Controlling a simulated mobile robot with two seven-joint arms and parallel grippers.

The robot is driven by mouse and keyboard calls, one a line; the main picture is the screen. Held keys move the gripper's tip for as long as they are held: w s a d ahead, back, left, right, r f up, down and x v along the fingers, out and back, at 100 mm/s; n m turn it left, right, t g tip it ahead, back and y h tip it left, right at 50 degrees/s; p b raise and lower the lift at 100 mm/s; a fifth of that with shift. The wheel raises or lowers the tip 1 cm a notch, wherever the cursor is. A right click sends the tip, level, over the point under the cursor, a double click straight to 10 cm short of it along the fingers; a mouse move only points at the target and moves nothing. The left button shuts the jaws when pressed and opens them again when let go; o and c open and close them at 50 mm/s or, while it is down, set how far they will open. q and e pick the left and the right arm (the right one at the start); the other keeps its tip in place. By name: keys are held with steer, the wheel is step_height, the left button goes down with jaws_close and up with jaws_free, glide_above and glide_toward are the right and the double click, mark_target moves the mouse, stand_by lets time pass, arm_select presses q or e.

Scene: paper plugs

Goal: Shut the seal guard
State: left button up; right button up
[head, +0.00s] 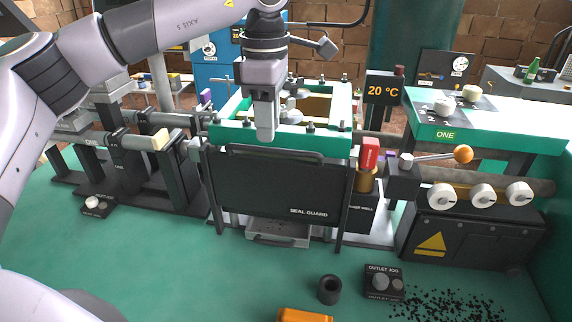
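The seal guard (255,190) is a dark panel with its name in white at lower right. It stands upright between two dark posts at the front of a green-topped machine (328,144). A dark bar handle (290,156) runs along its top. Below its lower edge, a grey tray-like part (280,234) shows. My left gripper (265,138) points down just above the handle, in front of the green frame. Its fingers overlap in this view, so I cannot tell their opening or whether they touch the handle. My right gripper is not in view.
An orange-knobbed lever (463,154) and a red-topped brass part (369,155) are right of the guard. A black cylinder (329,289), an outlet jog box (383,282) and scattered black pellets (450,304) lie in front. The green floor left of them is mostly clear.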

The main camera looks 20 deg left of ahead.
mark_target(269, 148)
arm_select(q)
steer(key=shift+f, duration=0.15)
steer(key=shift+f+b, duration=1.2)
steer(key=shift+f, duration=0.75)
jaws_close()
